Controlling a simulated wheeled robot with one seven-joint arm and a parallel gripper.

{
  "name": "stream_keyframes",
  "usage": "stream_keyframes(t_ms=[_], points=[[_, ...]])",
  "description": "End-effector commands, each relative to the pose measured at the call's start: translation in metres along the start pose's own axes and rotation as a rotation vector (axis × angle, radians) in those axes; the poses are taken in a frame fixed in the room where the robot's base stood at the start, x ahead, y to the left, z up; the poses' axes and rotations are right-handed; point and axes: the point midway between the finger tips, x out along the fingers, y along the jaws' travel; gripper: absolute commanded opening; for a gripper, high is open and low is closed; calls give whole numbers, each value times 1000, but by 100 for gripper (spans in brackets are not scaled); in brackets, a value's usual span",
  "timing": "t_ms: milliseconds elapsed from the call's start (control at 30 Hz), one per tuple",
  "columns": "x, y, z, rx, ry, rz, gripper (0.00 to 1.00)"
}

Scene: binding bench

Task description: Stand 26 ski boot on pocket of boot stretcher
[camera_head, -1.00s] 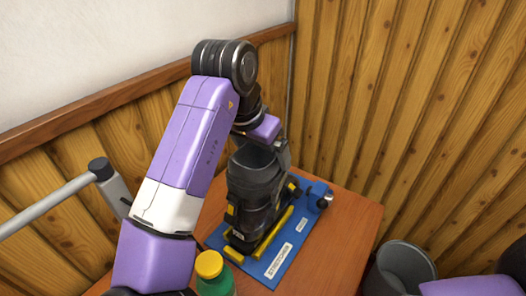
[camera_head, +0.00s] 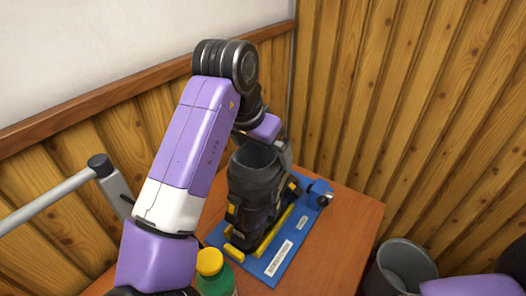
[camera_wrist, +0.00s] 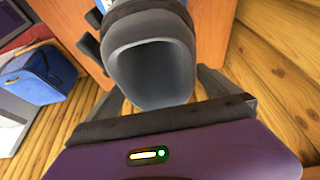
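The ski boot (camera_head: 255,190) is dark grey with yellow buckles. It stands upright over the boot stretcher, between its yellow rails; whether its sole is fully down is hidden. The boot stretcher (camera_head: 278,270) is a blue board with yellow rails and white labels, lying on the brown bench. My gripper (camera_wrist: 165,85) is at the top of the boot, with one finger on each side of the cuff. The boot's grey open cuff (camera_wrist: 150,70) fills the space between the fingers in the wrist view. I cannot tell whether the fingers press on it.
A green bottle with a yellow cap (camera_head: 211,264) stands at the bench's near left. A grey bin (camera_head: 402,268) is right of the bench (camera_head: 345,225). Wood-panelled walls close in behind.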

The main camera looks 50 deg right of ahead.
Motion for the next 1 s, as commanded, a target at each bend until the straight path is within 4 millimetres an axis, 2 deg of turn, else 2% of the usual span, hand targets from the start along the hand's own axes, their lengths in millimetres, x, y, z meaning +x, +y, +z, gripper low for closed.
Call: stream_keyframes(t_ms=[167, 267, 700, 1000], points=[[1, 0, 1, -1, -4, 2, 100], [-6, 0, 1, 0, -2, 1, 100], [-70, 0, 0, 1, -1, 0, 100], [-78, 0, 0, 0, -1, 1, 100]])
